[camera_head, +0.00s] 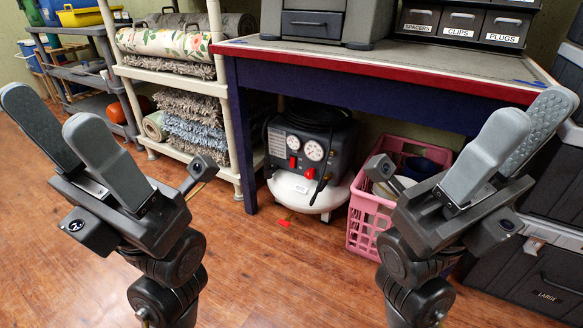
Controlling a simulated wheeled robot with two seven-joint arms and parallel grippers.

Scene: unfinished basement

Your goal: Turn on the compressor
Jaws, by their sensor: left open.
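The compressor (312,193) stands on the wood floor under the workbench. It has a white lower tank, a dark grey front panel with two round gauges, and red knobs. A small red part (284,223) sits low at its front. My left gripper (52,112) is open and empty, raised at the left, well apart from the compressor. Neither gripper touches the compressor.
The workbench (400,72) has a red edge and blue legs, with the compressor beneath its top. The pink crate (362,217) stands right of the compressor, a shelf (185,82) with rolled rugs left. Black toolboxes (545,270) stand at right. The floor in front is clear.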

